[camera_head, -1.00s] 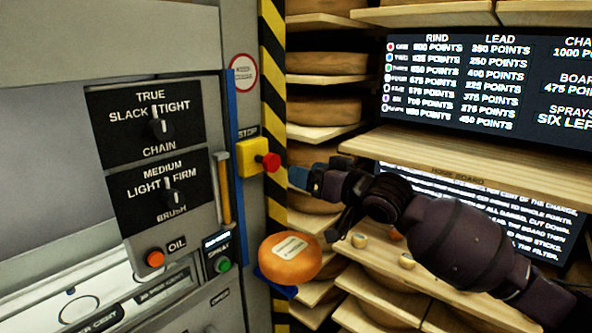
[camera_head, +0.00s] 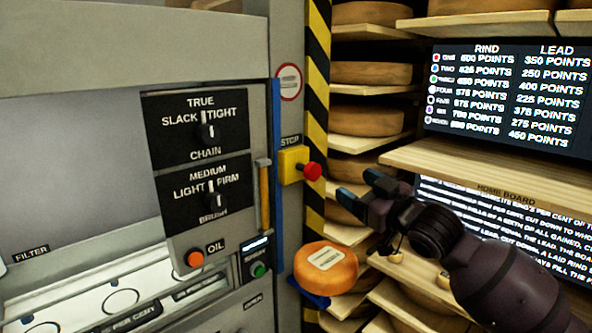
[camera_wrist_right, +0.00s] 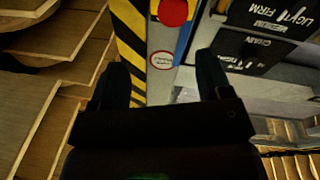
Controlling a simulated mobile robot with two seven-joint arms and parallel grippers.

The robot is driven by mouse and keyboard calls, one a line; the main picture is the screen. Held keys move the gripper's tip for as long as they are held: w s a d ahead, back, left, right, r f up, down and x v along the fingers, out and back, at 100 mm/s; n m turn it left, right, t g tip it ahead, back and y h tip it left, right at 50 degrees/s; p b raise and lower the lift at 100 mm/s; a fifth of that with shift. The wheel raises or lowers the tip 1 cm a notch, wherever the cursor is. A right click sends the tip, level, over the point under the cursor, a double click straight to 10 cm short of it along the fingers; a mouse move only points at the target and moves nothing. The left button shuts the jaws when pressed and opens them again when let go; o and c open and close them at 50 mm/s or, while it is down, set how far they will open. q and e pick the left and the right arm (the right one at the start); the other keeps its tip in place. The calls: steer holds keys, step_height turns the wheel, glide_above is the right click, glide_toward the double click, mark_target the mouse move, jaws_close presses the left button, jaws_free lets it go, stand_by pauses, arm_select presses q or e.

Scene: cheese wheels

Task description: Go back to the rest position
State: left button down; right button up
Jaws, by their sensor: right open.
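My right gripper (camera_head: 362,184) reaches in from the lower right of the head view, in front of the cheese shelves. It is open and empty, and its fingers sit to the right of the red stop button (camera_head: 312,171) on its yellow box (camera_head: 292,165), apart from it. In the right wrist view the two dark fingers (camera_wrist_right: 160,85) stand apart with nothing between them. The red button (camera_wrist_right: 173,12) shows beyond them at the top. My left gripper is not in view.
A grey machine panel with CHAIN and BRUSH knobs (camera_head: 212,185) stands at left. An orange cheese wheel (camera_head: 326,267) lies on a blue support below the stop box. Wooden shelves with cheese wheels (camera_head: 366,121) and dark score boards (camera_head: 508,98) fill the right.

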steer(key=s+d+f+m+h, duration=0.2)
steer(key=s+d+f+h, duration=0.15)
steer(key=f, duration=0.55)
steer(key=s+d+f+m+h, duration=0.1)
steer(key=s+d+f+h, duration=0.2)
steer(key=f, duration=0.6)
steer(key=s+d+f+m+h, duration=0.1)
steer(key=s+d+f+m, duration=0.15)
steer(key=s+f, duration=0.45)
steer(key=s+d+f+m+g+h, duration=0.2)
steer(key=s+d+f, duration=0.1)
steer(key=s+f, duration=0.6)
steer(key=s+d+f+m+g+h, duration=0.1)
steer(key=s+d+f+m+h, duration=0.1)
steer(key=s+f, duration=0.8)
steer(key=shift+s+d+f+g, duration=0.25)
steer(key=shift+s+d+g, duration=0.15)
